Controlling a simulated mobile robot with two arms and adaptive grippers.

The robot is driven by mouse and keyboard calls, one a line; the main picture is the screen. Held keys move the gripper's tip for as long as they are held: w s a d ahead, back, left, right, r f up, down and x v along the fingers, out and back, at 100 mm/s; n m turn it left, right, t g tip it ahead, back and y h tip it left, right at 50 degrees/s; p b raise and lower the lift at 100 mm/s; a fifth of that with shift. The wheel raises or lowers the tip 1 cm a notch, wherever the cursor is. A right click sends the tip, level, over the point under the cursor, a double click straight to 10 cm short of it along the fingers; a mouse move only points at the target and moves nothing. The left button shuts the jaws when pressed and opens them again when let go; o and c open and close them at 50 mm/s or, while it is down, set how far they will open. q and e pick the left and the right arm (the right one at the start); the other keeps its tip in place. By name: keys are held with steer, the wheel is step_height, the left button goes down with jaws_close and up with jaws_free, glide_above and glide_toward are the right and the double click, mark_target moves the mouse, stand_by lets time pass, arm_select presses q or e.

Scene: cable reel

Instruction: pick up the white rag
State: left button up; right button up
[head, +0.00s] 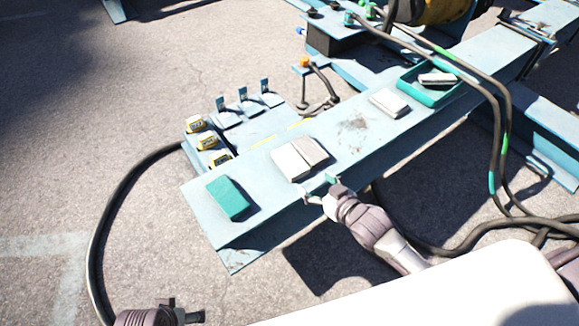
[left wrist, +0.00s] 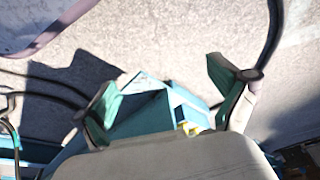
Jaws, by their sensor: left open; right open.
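A white folded rag (head: 289,163) lies flat on the blue steel beam (head: 345,150), with a slightly darker whitish folded piece (head: 312,151) against its right side; I cannot tell whether they are one cloth. My right gripper (head: 320,188) is open and empty at the beam's front edge, just in front of the rag and apart from it. My left gripper (head: 188,314) is low at the bottom left of the head view, away from the rag. In the left wrist view its fingers (left wrist: 170,95) are spread with nothing between them.
A green folded cloth or pad (head: 231,197) lies at the beam's near end. Another pale folded piece (head: 389,103) and a teal tray (head: 432,92) lie farther right. Yellow-marked parts (head: 207,141) stand behind the beam. Black cables (head: 497,130) cross its right part.

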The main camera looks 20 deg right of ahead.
mark_target(296, 167)
steer(key=b+x, duration=0.2)
steer(key=x, duration=0.5)
steer(key=shift+w+f, duration=0.25)
steer(key=shift+w, duration=0.05)
steer(key=b+x, duration=0.1)
steer(key=x, duration=0.3)
steer(key=shift+w+f+b, duration=0.2)
steer(key=shift+w+b, duration=0.15)
steer(key=shift+b, duration=0.05)
arm_select(q)
steer(key=v, duration=0.7)
steer(key=shift+w+r+t, duration=0.15)
steer(key=shift+t, duration=0.15)
arm_select(e)
steer(key=c, duration=0.9)
